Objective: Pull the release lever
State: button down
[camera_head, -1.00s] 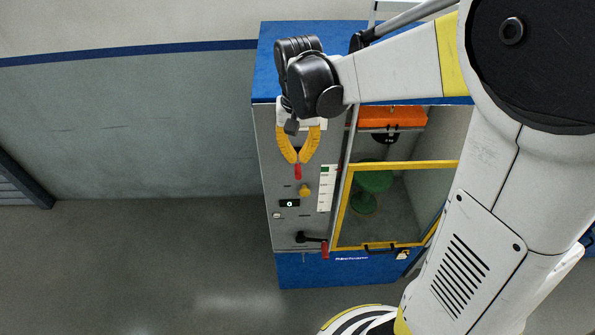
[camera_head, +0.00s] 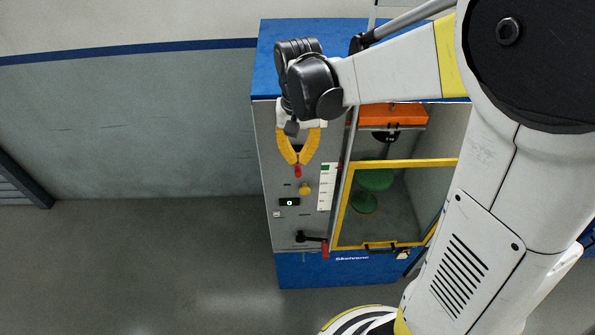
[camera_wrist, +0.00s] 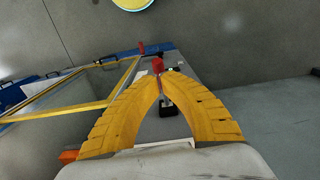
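A small lever with a red tip (camera_head: 298,171) sticks out of the grey front panel of the machine. In the wrist view its red knob (camera_wrist: 157,64) shows at the fingertips, with a thin shaft and a black base (camera_wrist: 168,107) between the fingers. My gripper (camera_head: 298,160) has yellow fingers that converge on this lever. In the wrist view the gripper (camera_wrist: 162,74) closes around it just below the knob. A second, black lever with a red handle (camera_head: 325,249) sits lower on the panel, apart from my gripper.
The blue and grey machine (camera_head: 284,271) has a yellow-framed door (camera_head: 343,207) right of the panel. The floor (camera_head: 150,265) at left is clear.

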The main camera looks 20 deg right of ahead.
jog(key=shift+f+b, duration=2.9)
jog(key=shift+f, duration=0.75)
jog(key=r+p, duration=0.2)
jog(key=r, duration=0.1)
jog(key=s+r+p, duration=0.1)
jog(key=r+p, duration=0.1)
jog(key=r, duration=0.1)
jog(key=s+r+p, duration=0.1)
jog(key=r+p, duration=0.1)
jog(key=r, duration=0.1)
jog(key=shift+a+r+p, duration=0.15)
jog(key=shift+a+p, duration=0.15)
jog(key=shift+p, duration=0.05)
jog(key=s+r+n+t, duration=0.3)
jog(key=s+r+t, duration=0.35)
jog(key=s, duration=0.35)
notch_tip(320, 180, down, 31)
jog(key=b, duration=3.1)
jog(key=shift+s+d+f+n+t, duration=0.15)
jog(key=shift+s+d+n+t, duration=0.15)
jog(key=shift+s+t, duration=0.05)
